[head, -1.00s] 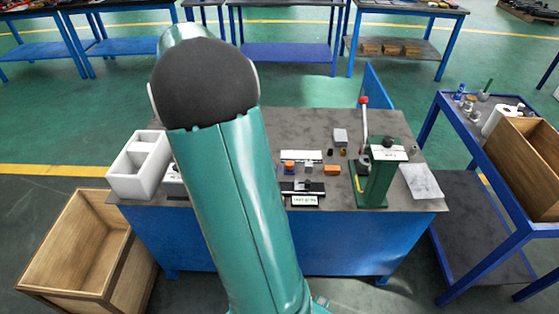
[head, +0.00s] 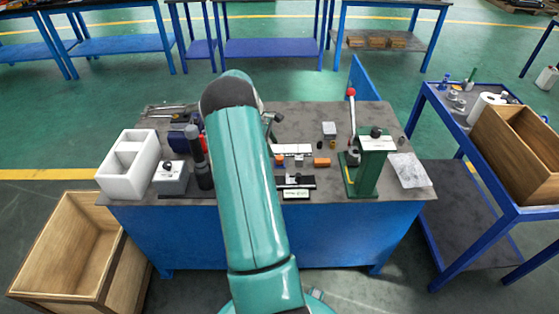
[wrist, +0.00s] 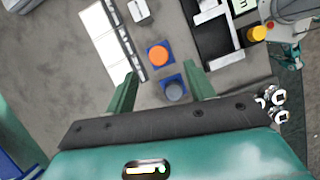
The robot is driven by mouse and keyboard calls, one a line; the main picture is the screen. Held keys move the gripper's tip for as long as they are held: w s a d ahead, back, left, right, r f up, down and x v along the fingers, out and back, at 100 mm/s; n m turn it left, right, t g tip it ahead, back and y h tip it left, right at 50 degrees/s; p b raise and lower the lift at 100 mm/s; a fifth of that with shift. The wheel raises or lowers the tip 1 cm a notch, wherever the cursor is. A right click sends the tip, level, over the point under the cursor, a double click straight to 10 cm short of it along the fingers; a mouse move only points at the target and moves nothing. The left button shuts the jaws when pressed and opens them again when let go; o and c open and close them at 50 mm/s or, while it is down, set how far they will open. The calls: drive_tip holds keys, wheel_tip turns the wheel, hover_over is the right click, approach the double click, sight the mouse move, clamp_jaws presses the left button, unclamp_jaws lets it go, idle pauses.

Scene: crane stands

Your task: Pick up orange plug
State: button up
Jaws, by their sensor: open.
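The orange plug (wrist: 159,54) is a round orange disc in a small blue square base in the wrist view. In the head view it shows as a small orange and blue spot (head: 280,159) just right of my arm. A grey plug (wrist: 174,92) in a similar blue base sits beside it, between my fingers in the picture. My gripper (wrist: 160,72) is open and empty over the table, its fingertips either side of the gap between the two plugs. The height above them is hard to tell. My arm hides most of the gripper in the head view.
A white slotted strip (wrist: 112,42) lies left of the plugs, a black fixture (wrist: 222,38) right.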

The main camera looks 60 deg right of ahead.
sight(278, 157)
drive_tip(key=x, duration=0.6)
drive_tip(key=shift+d+f, duration=0.1)
drive_tip(key=shift+f, duration=0.35)
drive_tip(key=shift+c, duration=0.2)
drive_tip(key=c, duration=1.1)
